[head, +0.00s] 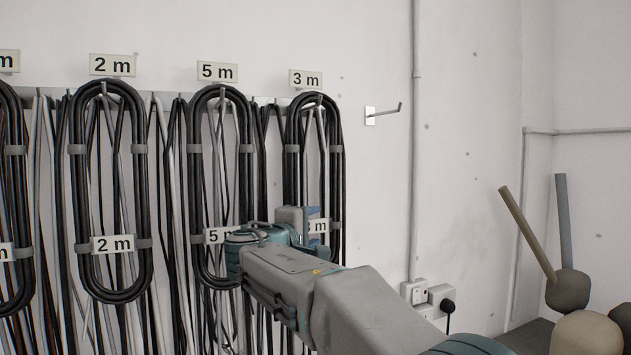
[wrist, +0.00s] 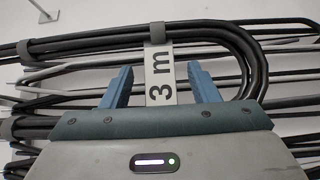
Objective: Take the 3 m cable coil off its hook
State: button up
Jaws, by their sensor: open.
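The 3 m cable coil (head: 336,170) is a black oval loop with grey ties, hanging from its hook (head: 320,97) under a "3 m" sign (head: 305,79) at the right end of the row. Its own "3 m" tag (head: 318,225) sits low on the coil, partly behind my gripper. My gripper (head: 312,222) is at the coil's lower part. In the wrist view the blue fingers (wrist: 158,85) are open, one on each side of the tag (wrist: 160,80). The black cables (wrist: 100,42) run just beyond the fingertips. I cannot tell whether the fingers touch the coil.
A 5 m coil (head: 192,165) hangs close to the left, and a 2 m coil (head: 73,190) farther left. Loose cables hang behind them. An empty wall hook (head: 385,112) is to the right. Sockets with a plug (head: 428,294) are lower right. The wall between is clear.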

grip_shut()
jog(key=shift+r, duration=0.2)
